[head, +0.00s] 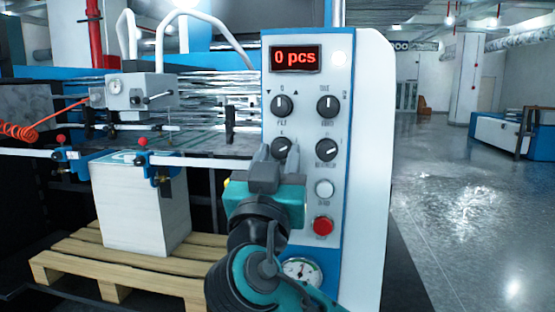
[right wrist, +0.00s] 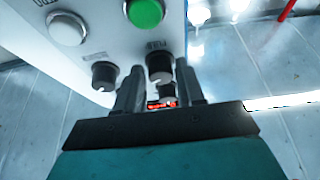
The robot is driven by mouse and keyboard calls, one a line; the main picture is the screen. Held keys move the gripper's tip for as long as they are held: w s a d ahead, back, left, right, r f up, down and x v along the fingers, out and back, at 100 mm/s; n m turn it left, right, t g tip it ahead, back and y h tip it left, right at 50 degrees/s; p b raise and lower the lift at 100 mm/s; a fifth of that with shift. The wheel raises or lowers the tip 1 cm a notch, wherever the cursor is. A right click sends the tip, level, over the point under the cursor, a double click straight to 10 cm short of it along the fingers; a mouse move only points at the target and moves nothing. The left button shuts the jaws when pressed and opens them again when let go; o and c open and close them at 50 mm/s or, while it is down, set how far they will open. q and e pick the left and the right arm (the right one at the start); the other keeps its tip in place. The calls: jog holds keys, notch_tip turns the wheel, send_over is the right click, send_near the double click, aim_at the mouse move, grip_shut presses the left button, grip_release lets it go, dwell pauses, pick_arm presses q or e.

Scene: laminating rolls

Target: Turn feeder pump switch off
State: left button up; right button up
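The control panel (head: 352,125) has a lower left black knob (head: 281,147) with a pale pointer mark. Its label is too blurred to read surely, so I cannot confirm it is the feeder pump switch. My right gripper (head: 279,154) is in front of the panel, with its two fingers below and either side of this knob. In the right wrist view the knob (right wrist: 160,68) shows between the spread fingertips (right wrist: 160,75), with small gaps on both sides. The gripper looks open. My left gripper is not in view.
Two upper knobs (head: 327,106), a lower right knob (head: 327,149), a white button (head: 324,188) and a red button (head: 323,225) are close by. A green button (right wrist: 145,12) shows in the wrist view. The display (head: 295,58) reads 0 pcs. A paper stack (head: 140,210) stands left.

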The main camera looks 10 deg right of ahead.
grip_shut()
